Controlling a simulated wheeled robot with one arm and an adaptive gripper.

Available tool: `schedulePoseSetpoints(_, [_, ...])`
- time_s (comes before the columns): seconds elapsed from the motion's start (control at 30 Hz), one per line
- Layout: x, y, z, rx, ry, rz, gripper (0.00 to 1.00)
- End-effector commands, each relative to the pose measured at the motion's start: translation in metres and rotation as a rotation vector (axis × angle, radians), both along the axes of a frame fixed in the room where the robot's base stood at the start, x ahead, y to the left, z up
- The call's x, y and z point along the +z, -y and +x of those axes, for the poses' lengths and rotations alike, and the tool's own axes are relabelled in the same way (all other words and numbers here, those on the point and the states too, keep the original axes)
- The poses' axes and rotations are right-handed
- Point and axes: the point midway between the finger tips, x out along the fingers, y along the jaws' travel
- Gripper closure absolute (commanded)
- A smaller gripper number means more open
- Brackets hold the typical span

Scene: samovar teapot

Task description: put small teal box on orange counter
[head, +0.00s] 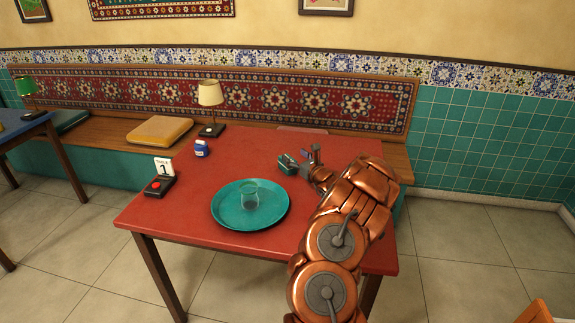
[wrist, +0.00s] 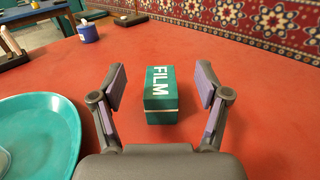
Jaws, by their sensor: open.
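The small teal box (wrist: 160,98) lies on the red table, with the word FILM in white on its top. In the wrist view it sits between the two fingers of my gripper (wrist: 160,92), with a gap on each side. My gripper is open and empty, low over the table. No orange counter can be made out for sure; an orange edge (head: 537,312) shows at the bottom right of the head view.
A teal tray (head: 226,218) with a glass (head: 250,194) stands on the red table (head: 190,225). A blue jar (head: 201,148), a lamp (head: 210,100), a number card (head: 163,166) and a red-button device (head: 159,186) are also there. A bench runs behind.

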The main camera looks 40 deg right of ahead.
Motion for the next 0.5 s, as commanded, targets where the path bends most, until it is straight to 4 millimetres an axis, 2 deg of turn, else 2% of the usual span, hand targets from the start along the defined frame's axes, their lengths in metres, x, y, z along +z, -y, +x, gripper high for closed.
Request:
schedulePoseSetpoints(0.33, [-0.042, 0.000, 0.000, 0.001, -0.003, 0.001, 0.25])
schedulePoseSetpoints(0.5, [-0.039, 0.003, 0.019, 0.002, -0.001, -0.004, 0.25])
